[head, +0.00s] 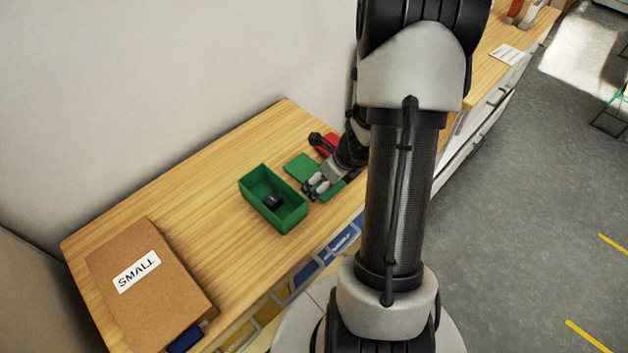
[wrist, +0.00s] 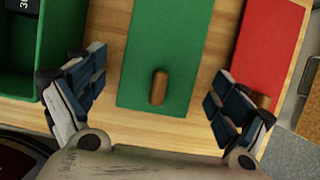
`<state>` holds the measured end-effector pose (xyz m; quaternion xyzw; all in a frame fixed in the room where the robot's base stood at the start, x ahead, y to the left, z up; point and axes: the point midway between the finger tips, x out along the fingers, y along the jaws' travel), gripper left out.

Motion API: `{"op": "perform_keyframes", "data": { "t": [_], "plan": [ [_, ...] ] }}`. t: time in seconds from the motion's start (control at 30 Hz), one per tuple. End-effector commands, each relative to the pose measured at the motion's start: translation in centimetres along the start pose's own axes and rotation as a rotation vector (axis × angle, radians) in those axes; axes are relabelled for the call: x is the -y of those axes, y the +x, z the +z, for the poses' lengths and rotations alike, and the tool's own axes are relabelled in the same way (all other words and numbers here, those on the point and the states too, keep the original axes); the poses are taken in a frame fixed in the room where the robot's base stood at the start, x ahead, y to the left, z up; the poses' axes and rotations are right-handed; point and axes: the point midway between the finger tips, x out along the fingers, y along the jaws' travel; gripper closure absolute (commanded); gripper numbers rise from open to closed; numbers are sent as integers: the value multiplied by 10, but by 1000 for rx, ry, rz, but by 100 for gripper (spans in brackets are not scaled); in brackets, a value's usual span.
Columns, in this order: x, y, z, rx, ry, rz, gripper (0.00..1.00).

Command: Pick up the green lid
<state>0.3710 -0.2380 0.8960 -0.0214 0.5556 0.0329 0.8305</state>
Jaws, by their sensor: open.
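The green lid (wrist: 168,45) is a flat green rectangle with a brown peg-like handle near its lower end in the wrist view. It lies on the wooden table between my fingers as seen from above. In the head view the lid (head: 303,167) lies just right of the green box, and my arm hides part of it. My gripper (wrist: 150,100) is open and empty, with one finger on each side of the lid. In the head view my gripper (head: 318,187) is over the lid's near end. I cannot tell its exact height above the lid.
An open green box (head: 273,198) with a black object (head: 273,202) inside stands left of the lid. A red lid (wrist: 267,45) lies to the right, close to my right finger. A cardboard box (head: 148,290) marked SMALL is at the table's left end. The table between the boxes is clear.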

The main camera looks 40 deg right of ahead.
Motion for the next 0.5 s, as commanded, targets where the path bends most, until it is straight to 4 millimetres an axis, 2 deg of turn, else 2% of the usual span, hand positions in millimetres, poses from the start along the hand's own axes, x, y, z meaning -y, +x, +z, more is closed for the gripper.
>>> {"op": "perform_keyframes", "data": {
  "t": [0.13, 0.5],
  "plan": [
    [0, -2, 1, 1, 0, -1, 7],
    [0, -2, 1, 1, 0, -1, 32]
  ]
}}
